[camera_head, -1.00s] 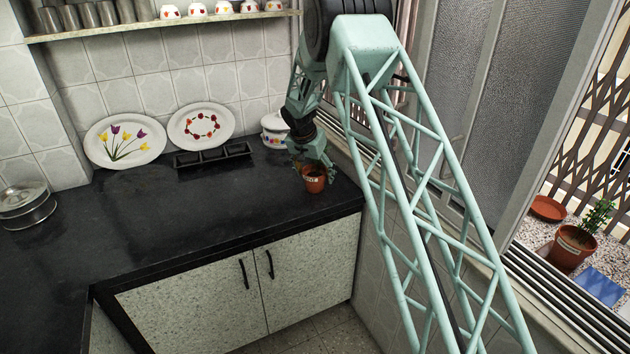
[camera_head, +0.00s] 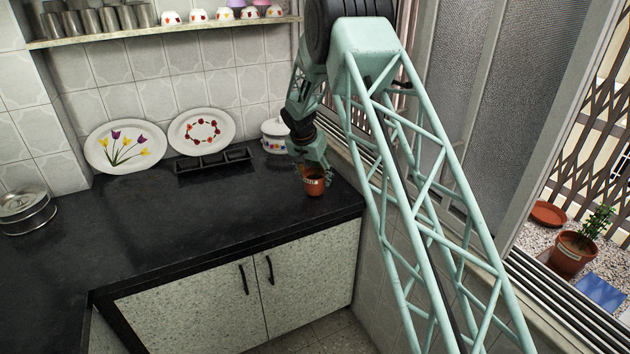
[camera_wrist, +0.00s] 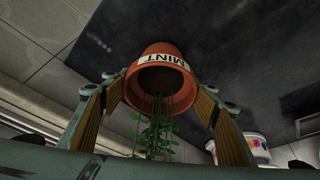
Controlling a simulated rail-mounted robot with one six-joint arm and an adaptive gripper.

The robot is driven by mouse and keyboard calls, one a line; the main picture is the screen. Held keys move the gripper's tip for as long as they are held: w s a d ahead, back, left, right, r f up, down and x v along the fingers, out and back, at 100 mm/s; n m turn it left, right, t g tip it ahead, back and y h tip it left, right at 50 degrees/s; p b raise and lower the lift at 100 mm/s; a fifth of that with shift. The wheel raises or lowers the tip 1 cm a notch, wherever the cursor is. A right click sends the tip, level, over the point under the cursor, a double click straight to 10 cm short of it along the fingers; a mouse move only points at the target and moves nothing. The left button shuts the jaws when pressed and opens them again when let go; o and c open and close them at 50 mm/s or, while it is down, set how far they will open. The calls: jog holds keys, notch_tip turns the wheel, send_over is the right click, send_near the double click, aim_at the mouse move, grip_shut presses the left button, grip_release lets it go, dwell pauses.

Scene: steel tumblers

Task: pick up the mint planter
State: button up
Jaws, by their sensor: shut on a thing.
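The mint planter is a small terracotta pot (camera_head: 315,187) with a pale label, upright at the right end of the dark counter. In the wrist view the pot (camera_wrist: 150,60) shows the word MINT upside down, with green leaves hanging toward the camera in the picture. My gripper (camera_head: 306,166) comes down over the pot from above. I cannot tell whether the pot's base touches the counter. The plant is mostly hidden in the head view.
A white lidded pot (camera_head: 274,138) stands just behind my gripper. A black divided tray (camera_head: 214,160) and two decorated plates (camera_head: 125,147) are to the left. Steel tins (camera_head: 25,208) stand far left. The counter's middle (camera_head: 190,215) is clear. Another potted plant (camera_head: 570,255) is outside the window.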

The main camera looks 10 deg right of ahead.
aim_at(317, 166)
jog(key=shift+r+p, duration=0.6)
jog(key=shift+r, duration=3.75)
notch_tip(317, 166, down, 9)
jog(key=shift+f, duration=0.15)
jog(key=shift+m, duration=0.7)
jog(key=shift+m+h+b, duration=0.3)
jog(key=shift+b, duration=0.25)
jog(key=shift+f+b, duration=0.35)
jog(key=shift+b, duration=0.05)
